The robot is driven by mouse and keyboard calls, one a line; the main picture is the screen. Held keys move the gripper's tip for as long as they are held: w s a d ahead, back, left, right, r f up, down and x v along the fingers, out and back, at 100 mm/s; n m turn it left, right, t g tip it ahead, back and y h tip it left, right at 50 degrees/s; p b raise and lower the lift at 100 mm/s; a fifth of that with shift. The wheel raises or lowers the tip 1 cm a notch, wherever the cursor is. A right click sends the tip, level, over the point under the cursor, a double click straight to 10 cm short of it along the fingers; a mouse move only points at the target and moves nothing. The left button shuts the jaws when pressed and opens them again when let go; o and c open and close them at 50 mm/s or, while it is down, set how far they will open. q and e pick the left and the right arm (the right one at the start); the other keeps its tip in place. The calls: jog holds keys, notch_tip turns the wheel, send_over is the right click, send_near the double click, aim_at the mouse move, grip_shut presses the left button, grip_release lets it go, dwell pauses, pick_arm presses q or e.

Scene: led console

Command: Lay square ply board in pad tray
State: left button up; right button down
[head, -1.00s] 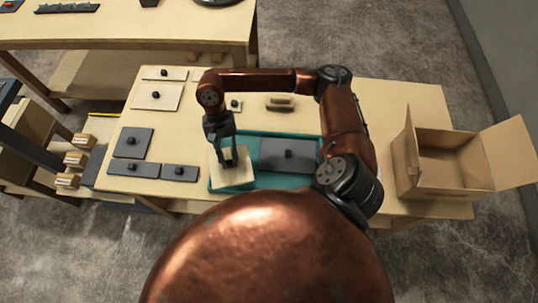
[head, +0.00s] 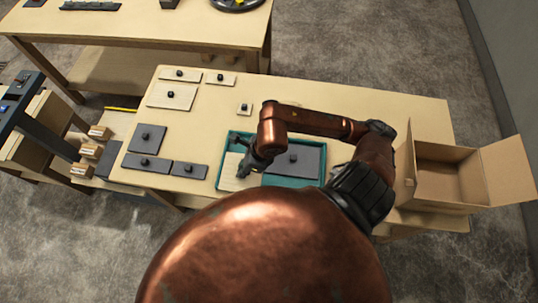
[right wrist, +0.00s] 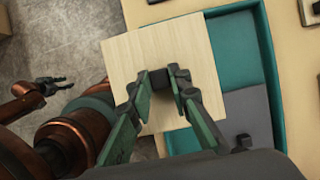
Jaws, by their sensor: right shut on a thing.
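The square ply board (head: 231,178) is pale wood with a dark knob; in the right wrist view the board (right wrist: 125,65) fills the upper middle. My right gripper (head: 243,172) is shut on its knob, and its fingers show in the right wrist view (right wrist: 160,80). The board is over the left part of the teal pad tray (head: 221,160), covering part of the tray rim (right wrist: 265,40) in the wrist view. I cannot tell whether it touches the tray floor. My left gripper (right wrist: 60,86) shows open and empty at the wrist view's left.
A grey board (head: 305,162) with a knob lies in the right part of the tray. Several grey and pale knobbed boards lie left and behind, including a large pale board (head: 172,95). An open cardboard box (head: 445,175) stands at the right. The table's back right is clear.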

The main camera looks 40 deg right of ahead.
jog(key=w+d+f, duration=0.2)
jog(key=w+f, duration=0.1)
jog(key=w+d+f+p, duration=0.1)
jog(key=w+d+f, duration=0.5)
jog(key=w, duration=0.1)
jog(key=shift+d, duration=0.2)
jog(key=shift+w+d+f, duration=0.15)
jog(key=shift+d+f, duration=0.05)
jog(key=shift+f, duration=0.1)
notch_tip(320, 180, down, 3)
jog(key=shift+w+d+f+p, duration=0.1)
jog(key=shift+f+p, duration=0.1)
jog(key=shift+p, duration=0.35)
jog(key=c, duration=2.3)
grip_release()
jog(key=shift+f, duration=0.1)
pick_arm(q)
jog(key=shift+w+r, duration=0.2)
jog(key=shift+r, duration=0.35)
jog(key=shift+w+r, duration=0.15)
jog(key=shift+r, duration=0.35)
pick_arm(e)
jog(key=o, duration=0.5)
jog(key=shift+r, duration=0.2)
pick_arm(q)
jog(key=shift+f+b, duration=0.5)
jog(key=shift+b, duration=0.05)
pick_arm(e)
jog(key=v, duration=1.2)
